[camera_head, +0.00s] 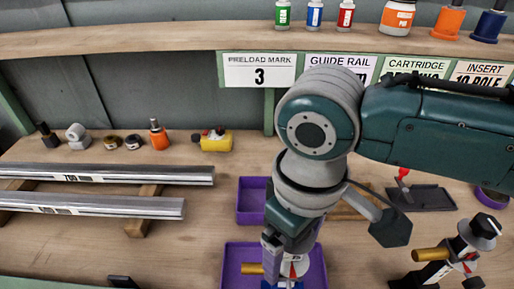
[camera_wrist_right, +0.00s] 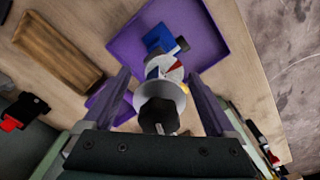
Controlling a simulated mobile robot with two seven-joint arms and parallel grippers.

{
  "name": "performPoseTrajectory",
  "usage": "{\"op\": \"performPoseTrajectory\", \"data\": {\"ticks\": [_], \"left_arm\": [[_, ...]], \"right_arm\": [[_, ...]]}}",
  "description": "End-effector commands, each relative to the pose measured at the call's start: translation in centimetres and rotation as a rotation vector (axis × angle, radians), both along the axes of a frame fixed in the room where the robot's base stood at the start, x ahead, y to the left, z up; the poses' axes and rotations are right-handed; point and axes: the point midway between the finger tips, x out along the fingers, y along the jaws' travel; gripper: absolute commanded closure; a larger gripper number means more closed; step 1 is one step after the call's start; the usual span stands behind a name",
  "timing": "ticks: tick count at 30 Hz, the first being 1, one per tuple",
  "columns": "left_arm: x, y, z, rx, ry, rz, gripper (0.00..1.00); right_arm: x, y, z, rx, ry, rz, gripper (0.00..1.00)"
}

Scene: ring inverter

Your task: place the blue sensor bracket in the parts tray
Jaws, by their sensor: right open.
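The blue sensor bracket (camera_wrist_right: 158,38) has a blue base, a white disc with a red mark and a black knob. In the head view its blue base (camera_head: 287,285) shows at the bottom edge, partly hidden by my gripper. It is at the larger purple tray (camera_head: 233,258), inside its outline; whether it touches the floor is unclear. The tray also shows in the right wrist view (camera_wrist_right: 207,45). My right gripper (camera_head: 273,252) is above the tray. In the wrist view its open fingers (camera_wrist_right: 163,97) stand on either side of the bracket's disc and knob. My left gripper is out of view.
A smaller purple tray (camera_head: 249,201) lies behind. A similar dark-based part with a brass cylinder (camera_head: 432,254) stands at right. Two metal rails (camera_head: 95,207) lie on wooden blocks at left. A yellow item (camera_head: 216,141) and small parts line the back, below a shelf (camera_head: 150,40).

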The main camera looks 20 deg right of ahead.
Motion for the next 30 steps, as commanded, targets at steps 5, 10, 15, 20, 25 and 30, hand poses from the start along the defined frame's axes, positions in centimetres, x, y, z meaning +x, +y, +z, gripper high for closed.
{"op": "performPoseTrajectory", "data": {"ticks": [5,10,15,20,25,30], "left_arm": [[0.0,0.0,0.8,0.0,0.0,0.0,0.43],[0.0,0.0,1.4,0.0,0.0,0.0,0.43],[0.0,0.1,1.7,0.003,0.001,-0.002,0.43],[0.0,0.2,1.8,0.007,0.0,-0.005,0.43],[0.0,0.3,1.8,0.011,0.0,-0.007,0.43],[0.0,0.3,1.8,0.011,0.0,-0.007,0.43]], "right_arm": [[0.1,0.0,2.8,0.002,-0.003,0.001,0.09],[0.1,0.0,6.8,0.002,-0.005,0.002,0.09],[0.1,0.1,10.1,0.003,-0.003,0.002,0.09],[0.0,0.1,11.7,0.001,0.0,0.0,0.09],[0.0,0.0,12.1,0.0,0.001,0.0,0.09],[0.0,0.0,12.1,0.0,0.001,0.0,0.09]]}}
